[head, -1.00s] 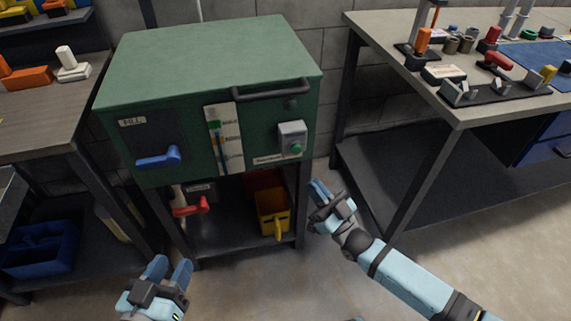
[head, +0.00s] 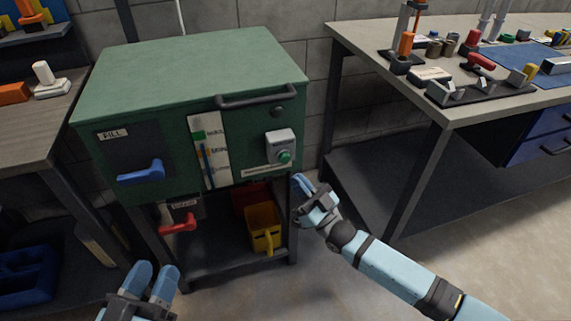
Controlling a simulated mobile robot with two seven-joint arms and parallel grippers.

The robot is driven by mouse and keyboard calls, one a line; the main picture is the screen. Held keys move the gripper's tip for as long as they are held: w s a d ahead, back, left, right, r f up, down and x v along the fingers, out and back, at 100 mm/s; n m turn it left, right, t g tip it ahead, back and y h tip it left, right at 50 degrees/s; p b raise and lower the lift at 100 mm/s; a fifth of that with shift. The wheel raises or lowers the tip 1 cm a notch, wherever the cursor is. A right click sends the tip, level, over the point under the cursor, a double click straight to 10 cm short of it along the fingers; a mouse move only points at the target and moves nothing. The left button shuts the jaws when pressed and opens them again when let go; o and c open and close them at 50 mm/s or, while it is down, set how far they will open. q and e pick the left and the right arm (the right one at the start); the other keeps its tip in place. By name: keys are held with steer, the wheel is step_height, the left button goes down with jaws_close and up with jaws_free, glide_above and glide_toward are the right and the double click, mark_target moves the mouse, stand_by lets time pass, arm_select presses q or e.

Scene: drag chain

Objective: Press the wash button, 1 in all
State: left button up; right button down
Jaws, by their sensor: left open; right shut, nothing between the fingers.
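The green machine cabinet (head: 190,75) stands in the middle of the head view. A green round button (head: 284,156) sits on a grey box (head: 279,141) at the right of its front face. The small label below the box is too small to read. My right gripper (head: 299,186) is shut and empty, below and slightly right of the button, apart from it. My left gripper (head: 153,275) is open and empty, low in front of the cabinet.
The cabinet front has a blue FILL handle (head: 141,174), a label strip (head: 209,152) and a bar handle (head: 257,96). Below are a red lever (head: 179,223) and a yellow bin (head: 264,226). A workbench (head: 480,107) with parts stands right; another table (head: 30,120) stands left.

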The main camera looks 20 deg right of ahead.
mark_target(285, 158)
arm_select(q)
steer(key=shift+s+d+r+h+b, duration=0.1)
steer(key=shift+d+r+h+b, duration=0.2)
steer(key=shift+h+b, duration=0.3)
arm_select(e)
steer(key=shift+w+a, duration=0.1)
steer(key=shift+w, duration=2.15)
arm_select(q)
steer(key=shift+f, duration=0.1)
arm_select(e)
steer(key=shift+w, duration=0.15)
steer(key=shift+w, duration=0.3)
arm_select(q)
steer(key=shift+f+b, duration=0.25)
steer(key=shift+b, duration=0.1)
arm_select(e)
steer(key=shift+w, duration=0.5)
arm_select(q)
steer(key=shift+r, duration=0.15)
arm_select(e)
steer(key=shift+s, duration=0.15)
arm_select(q)
steer(key=shift+r+p, duration=0.45)
steer(key=shift+p, duration=0.15)
arm_select(e)
steer(key=shift+s, duration=0.8)
arm_select(q)
steer(key=shift+r, duration=0.1)
arm_select(e)
steer(key=shift+s, duration=0.1)
